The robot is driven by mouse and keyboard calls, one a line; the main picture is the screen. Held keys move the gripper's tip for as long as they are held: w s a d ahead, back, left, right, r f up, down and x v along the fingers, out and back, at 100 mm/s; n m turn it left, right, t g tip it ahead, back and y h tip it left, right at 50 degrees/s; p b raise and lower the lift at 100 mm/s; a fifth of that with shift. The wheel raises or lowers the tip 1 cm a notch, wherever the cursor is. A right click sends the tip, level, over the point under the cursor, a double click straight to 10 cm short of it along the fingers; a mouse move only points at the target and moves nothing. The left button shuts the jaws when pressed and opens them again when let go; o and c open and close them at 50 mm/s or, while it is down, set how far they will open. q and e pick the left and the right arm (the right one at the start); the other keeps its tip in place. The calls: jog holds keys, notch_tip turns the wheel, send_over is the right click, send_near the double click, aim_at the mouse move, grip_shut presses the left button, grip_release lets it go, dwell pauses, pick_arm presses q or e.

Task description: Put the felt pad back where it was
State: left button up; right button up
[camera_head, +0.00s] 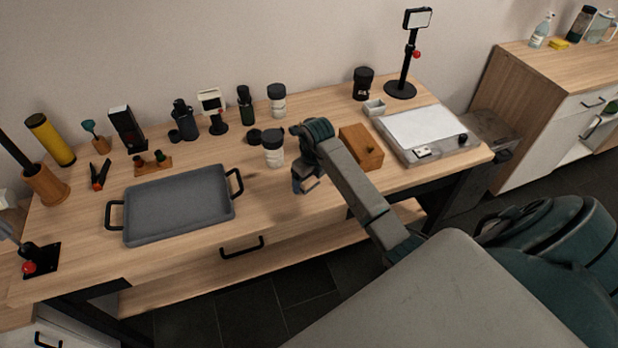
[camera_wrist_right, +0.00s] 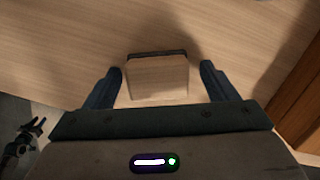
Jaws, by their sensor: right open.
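In the right wrist view a small pale block (camera_wrist_right: 157,80) with a dark strip (camera_wrist_right: 157,54) along its far edge lies between my fingers. The dark strip may be the felt pad, but I cannot tell for sure. My right gripper (camera_wrist_right: 163,84) is open, with one finger on each side of the block and a gap on both sides. In the head view my right gripper (camera_head: 306,184) points down over the table, left of the wooden box, and the arm hides most of what is under it. My left gripper is not in view.
A brown wooden box (camera_head: 362,148) stands right of my right gripper. A grey tray (camera_head: 180,204) lies further left, and a flat white-topped device (camera_head: 424,132) is at the right. Bare tabletop (camera_head: 262,192) lies between tray and gripper.

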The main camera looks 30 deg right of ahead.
aim_at(313, 180)
jog(key=r+b, duration=0.1)
jog(key=r, duration=0.2)
jog(key=s+r+b, duration=0.1)
jog(key=r, duration=0.5)
jog(key=shift+s+d+r+b, duration=0.15)
jog(key=shift+r+b, duration=0.05)
jog(key=shift+b, duration=0.2)
jog(key=r, duration=0.1)
jog(key=r+p, duration=0.2)
jog(key=shift+s, duration=0.25)
jog(key=shift+f, duration=0.1)
